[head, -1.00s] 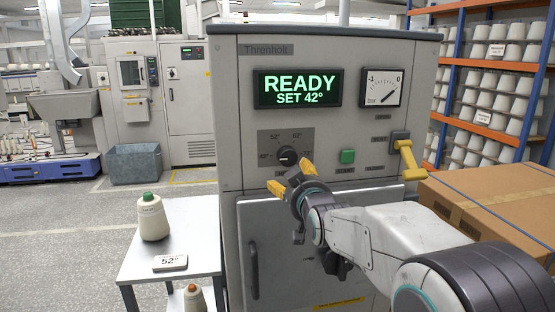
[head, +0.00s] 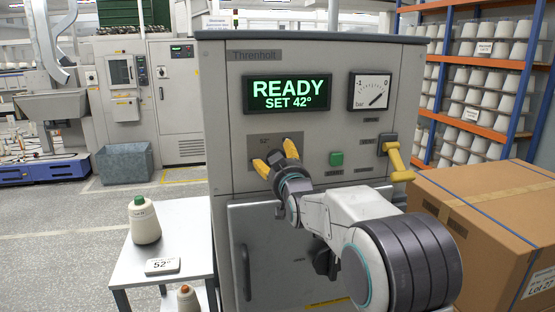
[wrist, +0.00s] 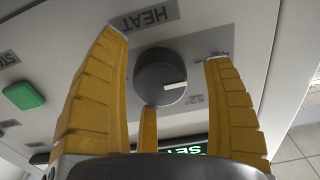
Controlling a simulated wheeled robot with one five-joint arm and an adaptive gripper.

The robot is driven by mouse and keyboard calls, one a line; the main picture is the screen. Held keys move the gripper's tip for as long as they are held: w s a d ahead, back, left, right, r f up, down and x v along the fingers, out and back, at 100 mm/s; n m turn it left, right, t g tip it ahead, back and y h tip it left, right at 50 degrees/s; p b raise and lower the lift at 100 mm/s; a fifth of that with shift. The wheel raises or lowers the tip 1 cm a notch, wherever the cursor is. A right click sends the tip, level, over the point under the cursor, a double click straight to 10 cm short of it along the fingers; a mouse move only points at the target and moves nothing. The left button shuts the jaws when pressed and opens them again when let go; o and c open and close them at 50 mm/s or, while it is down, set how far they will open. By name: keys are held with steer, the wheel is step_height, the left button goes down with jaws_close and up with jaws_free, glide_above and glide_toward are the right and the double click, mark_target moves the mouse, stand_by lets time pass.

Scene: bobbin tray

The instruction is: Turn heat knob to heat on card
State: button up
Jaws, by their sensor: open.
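The dark round heat knob (wrist: 160,77) is on the machine's front panel, under a HEAT label (wrist: 148,18). In the wrist view its white pointer mark aims right, near a partly hidden label and the 52° label (wrist: 197,98). My yellow-fingered gripper (head: 275,156) is open, with fingers on either side of the knob; in the wrist view (wrist: 164,47) gaps show between them and the knob. In the head view the gripper hides the knob. The card (head: 162,266) reads 52° and lies on the side table. The display (head: 287,94) reads READY, SET 42°.
A green button (head: 336,158) and a yellow lever (head: 398,160) are to the right on the panel. A thread cone (head: 145,220) stands on the white table (head: 190,225). A cardboard box (head: 500,215) is at right.

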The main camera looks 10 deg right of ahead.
steer(key=shift+w, duration=0.15)
steer(key=c, duration=1.2)
